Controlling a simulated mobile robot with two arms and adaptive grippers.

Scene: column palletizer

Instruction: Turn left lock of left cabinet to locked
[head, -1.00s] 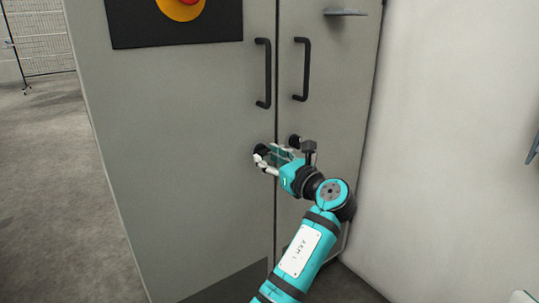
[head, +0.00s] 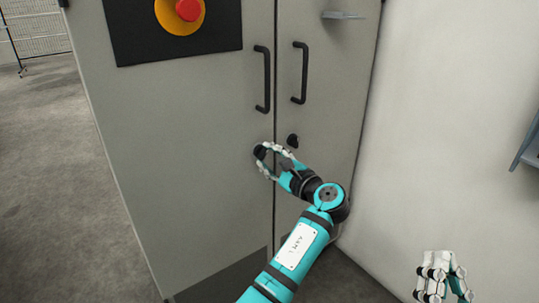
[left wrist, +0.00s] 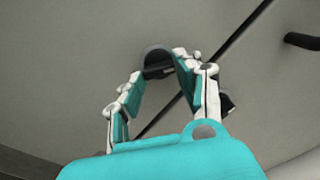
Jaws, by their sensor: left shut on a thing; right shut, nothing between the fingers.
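The left cabinet lock (head: 259,152) is a round black knob on the left door, below its handle. It also shows in the left wrist view (left wrist: 156,60). My left gripper (head: 265,158) has its white and teal fingers on either side of this lock and is shut on it; fingertips show in the left wrist view (left wrist: 160,69). The fingers partly hide the lock, and I cannot tell its turned position. My right gripper (head: 441,277) is shut and empty at the lower right, away from the cabinet.
The right door's black lock (head: 292,141) sits just right of the door seam. Black handles (head: 263,78) (head: 300,72) stand out above the locks. A red stop button (head: 188,9) is at the top left. A pale wall (head: 445,120) bounds the right side.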

